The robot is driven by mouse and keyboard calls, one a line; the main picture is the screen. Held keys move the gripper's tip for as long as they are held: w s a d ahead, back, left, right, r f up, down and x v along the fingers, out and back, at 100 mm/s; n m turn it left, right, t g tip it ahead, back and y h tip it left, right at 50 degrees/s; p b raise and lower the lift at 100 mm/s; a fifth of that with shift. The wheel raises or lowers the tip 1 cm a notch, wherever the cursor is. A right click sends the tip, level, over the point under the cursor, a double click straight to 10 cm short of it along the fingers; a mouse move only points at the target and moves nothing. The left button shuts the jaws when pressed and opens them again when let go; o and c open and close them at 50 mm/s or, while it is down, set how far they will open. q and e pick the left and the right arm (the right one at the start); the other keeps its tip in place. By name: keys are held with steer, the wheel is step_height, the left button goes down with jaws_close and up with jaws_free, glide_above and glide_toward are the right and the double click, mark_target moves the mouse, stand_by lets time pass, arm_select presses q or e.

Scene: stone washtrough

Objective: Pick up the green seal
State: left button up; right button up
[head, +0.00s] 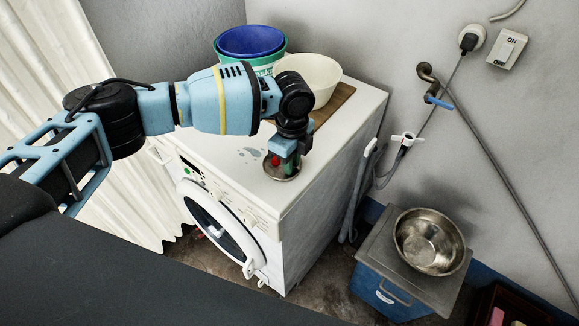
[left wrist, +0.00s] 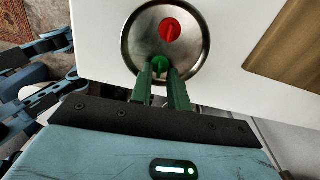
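A round metal dish (left wrist: 140,38) sits on the white top of the washing machine. It also shows in the head view (head: 291,175). A red seal (left wrist: 170,30) lies in the dish and shows in the head view too (head: 276,161). The green seal (left wrist: 159,63) is at the dish's near side in the left wrist view, small and partly hidden. My left gripper (left wrist: 160,69) points down at the dish, its two fingers apart on either side of the green seal; a narrow gap seems to show. In the head view my gripper hides the green seal.
On the washing machine (head: 325,150), a cream bowl (head: 322,72) stands on a brown board behind my left gripper, beside blue and green tubs (head: 250,42). A metal bowl (head: 431,240) stands on a blue box at the right. The machine's top to the right is clear.

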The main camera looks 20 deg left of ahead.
arm_select(q)
jaws_close()
